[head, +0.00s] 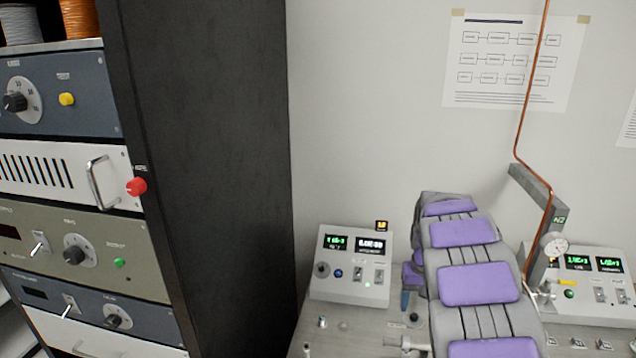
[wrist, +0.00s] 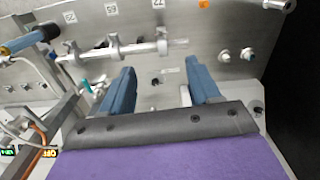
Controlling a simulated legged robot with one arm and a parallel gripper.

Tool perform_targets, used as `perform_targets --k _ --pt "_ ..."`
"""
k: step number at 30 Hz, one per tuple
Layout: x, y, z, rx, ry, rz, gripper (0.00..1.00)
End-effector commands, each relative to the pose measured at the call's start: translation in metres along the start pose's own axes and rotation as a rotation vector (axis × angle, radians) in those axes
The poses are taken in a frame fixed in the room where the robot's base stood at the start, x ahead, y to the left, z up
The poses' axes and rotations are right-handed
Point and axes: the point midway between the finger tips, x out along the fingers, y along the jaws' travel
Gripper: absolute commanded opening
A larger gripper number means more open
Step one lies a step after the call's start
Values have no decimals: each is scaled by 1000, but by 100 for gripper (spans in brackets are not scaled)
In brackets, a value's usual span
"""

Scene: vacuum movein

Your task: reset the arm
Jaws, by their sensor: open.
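My arm, grey with purple pads, reaches from the bottom of the head view up to the bench. In the wrist view my gripper (wrist: 160,85) shows as two blue fingers spread apart, with nothing between them. It points at a grey metal panel (wrist: 235,20) with fittings. In the head view only part of a blue finger (head: 408,300) shows left of the arm; the rest is hidden behind it.
Another box (head: 590,300), a gauge (head: 555,246) and a copper pipe (head: 528,100) are on the right. A dark rack (head: 200,150) stands at left. Valves on a metal tube (wrist: 125,50) lie close beyond the fingers.

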Motion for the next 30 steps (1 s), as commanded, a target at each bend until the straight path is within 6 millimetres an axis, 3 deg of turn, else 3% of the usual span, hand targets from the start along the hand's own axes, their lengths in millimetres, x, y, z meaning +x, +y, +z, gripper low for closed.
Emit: perform_targets --k 8,15,22,30 --pt "-37 -20 80 15 -19 29 62" --pt "-53 -39 163 4 -48 32 62" --pt "-53 -56 250 -36 -77 21 62" --pt "-34 -70 352 -125 -119 9 62"
